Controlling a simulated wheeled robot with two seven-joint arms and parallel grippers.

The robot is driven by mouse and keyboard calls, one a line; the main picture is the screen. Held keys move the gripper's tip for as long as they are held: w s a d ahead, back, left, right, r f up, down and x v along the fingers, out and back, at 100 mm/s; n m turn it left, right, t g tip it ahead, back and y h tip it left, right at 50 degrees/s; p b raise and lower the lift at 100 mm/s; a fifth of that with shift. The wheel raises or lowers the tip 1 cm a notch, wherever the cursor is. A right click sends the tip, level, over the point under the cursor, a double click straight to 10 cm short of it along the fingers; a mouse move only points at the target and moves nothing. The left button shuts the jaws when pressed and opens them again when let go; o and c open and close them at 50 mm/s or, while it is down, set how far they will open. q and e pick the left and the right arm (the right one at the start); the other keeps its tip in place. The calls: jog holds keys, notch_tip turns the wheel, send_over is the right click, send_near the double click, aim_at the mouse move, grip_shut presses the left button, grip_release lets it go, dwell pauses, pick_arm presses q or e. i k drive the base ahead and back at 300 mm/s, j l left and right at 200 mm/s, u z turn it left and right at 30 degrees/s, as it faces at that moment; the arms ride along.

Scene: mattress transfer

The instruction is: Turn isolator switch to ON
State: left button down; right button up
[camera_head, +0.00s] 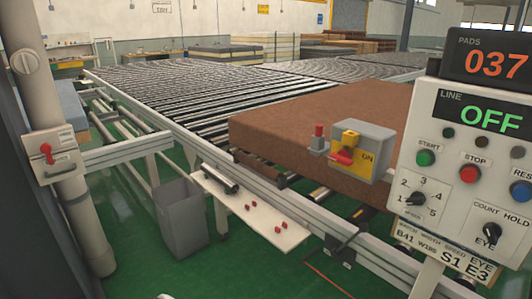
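A grey switch box (374,150) stands at the conveyor's near side, right of the middle. A second box (52,155), pale with a red lever (47,153), is fixed on a post at the left. I cannot tell for sure which of the two is the isolator switch. The display on the control panel reads LINE OFF (490,117). Neither of my grippers is in view.
A brown mattress-like slab (290,120) lies on the roller conveyor (190,90). The control panel (450,170) stands close at the right. A grey bin (180,215) and a white shelf (240,205) with small red items are below the conveyor. Green floor is clear in front.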

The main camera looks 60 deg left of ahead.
aim_at(344, 157)
jog(key=u, duration=1.25)
